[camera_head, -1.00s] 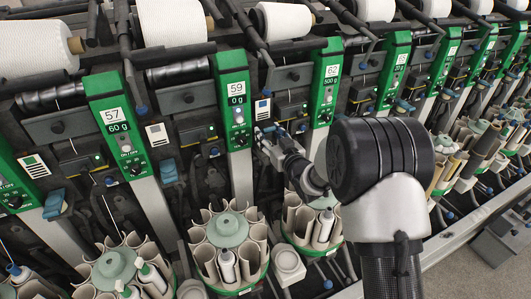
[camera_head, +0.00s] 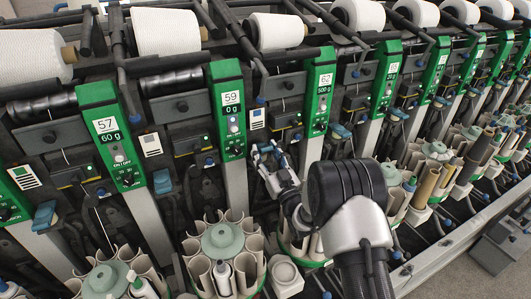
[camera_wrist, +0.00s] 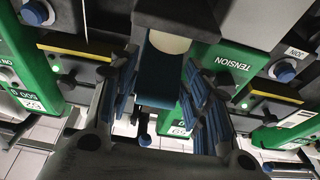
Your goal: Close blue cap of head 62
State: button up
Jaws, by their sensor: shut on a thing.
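The head 62 panel (camera_head: 320,92) is a green strip marked 62 and 500 g. My gripper (camera_head: 267,152) is at the machine front, between the head 59 panel (camera_head: 229,110) and the head 62 panel. In the wrist view, a blue cap (camera_wrist: 160,78) lies between the blue-padded fingers of my gripper (camera_wrist: 165,95), which is shut on it. The cap's lower part is partly hidden by the fingers, and its hinge does not show. In the head view, my gripper hides most of this cap.
Similar blue caps show beside other heads, as at head 57 (camera_head: 163,180). Round bobbin magazines (camera_head: 222,240) stand below my arm. In the wrist view, a green panel marked TENSION (camera_wrist: 228,70) and a yellow-edged box (camera_wrist: 75,47) are close to the fingers.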

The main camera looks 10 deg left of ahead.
jog(key=shift+f, duration=0.1)
jog(key=o, duration=1.3)
jog(key=shift+s+d, duration=0.1)
jog(key=r+v, duration=0.1)
jog(key=v, duration=0.4)
jog(key=r+v, duration=0.1)
jog(key=v, duration=0.5)
jog(key=r+v, duration=0.1)
jog(key=v, duration=0.4)
jog(key=shift+s+d+r, duration=0.1)
jog(key=shift+s+d, duration=0.3)
jog(key=shift+s, duration=0.1)
